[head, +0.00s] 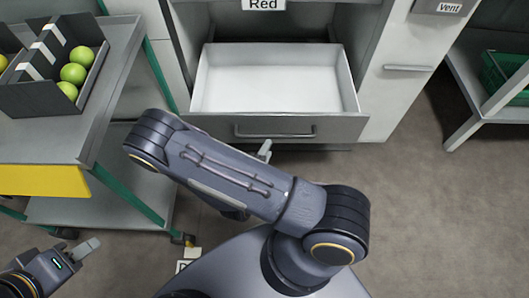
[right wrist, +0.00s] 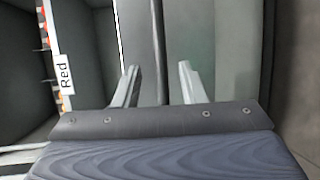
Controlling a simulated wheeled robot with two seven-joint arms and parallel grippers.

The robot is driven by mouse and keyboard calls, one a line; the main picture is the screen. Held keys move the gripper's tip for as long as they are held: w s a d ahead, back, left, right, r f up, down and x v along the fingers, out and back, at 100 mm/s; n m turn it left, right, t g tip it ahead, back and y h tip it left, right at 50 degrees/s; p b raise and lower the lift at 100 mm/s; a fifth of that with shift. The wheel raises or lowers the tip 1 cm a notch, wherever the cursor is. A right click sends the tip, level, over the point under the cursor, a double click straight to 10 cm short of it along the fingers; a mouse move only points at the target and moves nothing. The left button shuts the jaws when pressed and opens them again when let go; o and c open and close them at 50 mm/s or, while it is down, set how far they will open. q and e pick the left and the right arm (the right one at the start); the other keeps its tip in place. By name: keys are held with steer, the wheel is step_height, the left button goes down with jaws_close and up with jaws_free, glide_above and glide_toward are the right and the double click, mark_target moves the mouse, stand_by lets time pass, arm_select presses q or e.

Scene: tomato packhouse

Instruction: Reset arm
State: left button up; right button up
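My right arm crosses the middle of the head view, and most of its gripper (head: 264,151) is hidden behind it. One light fingertip shows just in front of the open drawer's handle. My left gripper (head: 84,248) is at the lower left of the head view, by the cart's lower shelf. A light finger shows, but its opening cannot be made out.
An empty white drawer (head: 206,110) stands pulled out under the "Red" sign (head: 263,4). A cart (head: 75,140) at left bears a dark box (head: 40,98) with green tomatoes (head: 74,73). A green crate (head: 506,78) sits on a rack at right. Floor at right is clear.

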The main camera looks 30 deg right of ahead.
stand_by(0.4)
steer(key=w+a+r+m+g+y, duration=0.3)
steer(key=w+a+m+y, duration=0.35)
steer(key=y, duration=0.25)
steer(key=a+r+m+y, duration=0.35)
steer(key=r+y, duration=0.25)
steer(key=r, duration=0.3)
steer(key=s+d+r+n+y, duration=0.1)
steer(key=s+r+y, duration=0.3)
steer(key=s+r, duration=0.8)
steer(key=s+d+r+h, duration=0.2)
steer(key=s+d+r, duration=0.15)
steer(key=s, duration=0.35)
step_height(320, 180, up, 29)
steer(key=s+d+p, duration=0.1)
steer(key=p, duration=2.9)
steer(key=shift+r+m+g, duration=0.15)
steer(key=shift+m+g, duration=0.15)
